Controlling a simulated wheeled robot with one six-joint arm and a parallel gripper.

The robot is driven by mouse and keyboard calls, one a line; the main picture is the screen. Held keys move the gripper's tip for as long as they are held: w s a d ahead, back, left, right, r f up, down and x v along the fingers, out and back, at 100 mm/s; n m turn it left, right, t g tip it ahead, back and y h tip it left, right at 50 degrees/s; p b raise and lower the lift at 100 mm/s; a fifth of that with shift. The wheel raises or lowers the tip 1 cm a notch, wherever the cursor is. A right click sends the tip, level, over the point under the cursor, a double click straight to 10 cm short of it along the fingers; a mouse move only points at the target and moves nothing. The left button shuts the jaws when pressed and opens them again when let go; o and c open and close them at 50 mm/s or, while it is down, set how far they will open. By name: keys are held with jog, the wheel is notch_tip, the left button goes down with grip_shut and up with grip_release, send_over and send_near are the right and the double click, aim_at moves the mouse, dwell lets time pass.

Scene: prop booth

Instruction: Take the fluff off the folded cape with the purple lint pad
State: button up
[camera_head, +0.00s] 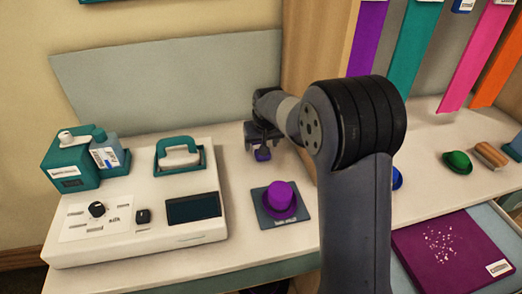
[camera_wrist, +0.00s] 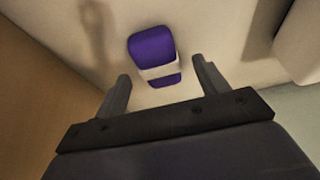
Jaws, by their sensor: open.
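The purple lint pad (camera_wrist: 152,48) has a pale band across it and lies on the pale tabletop. In the wrist view it is just ahead of and roughly between my two fingers, with clear gaps to both. My gripper (camera_wrist: 160,72) is open and empty. In the head view my gripper (camera_head: 262,143) is low over the table, with the pad (camera_head: 263,155) right below it, partly hidden. The folded cape (camera_head: 437,258) is dark magenta, lies flat at the lower right and bears a cluster of white fluff specks and a white label.
A purple hat (camera_head: 280,196) stands on a grey mat in front of the pad. A white console (camera_head: 150,210) with a teal-handled iron-like item fills the left. Coloured strips hang behind.

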jog(key=shift+w+f, duration=0.25)
jog(key=shift+f, duration=0.35)
jog(key=shift+c, duration=0.4)
jog(key=c, duration=1)
notch_tip(320, 180, up, 10)
jog(key=p, duration=0.1)
jog(key=o, duration=0.4)
jog(key=shift+c, duration=1.4)
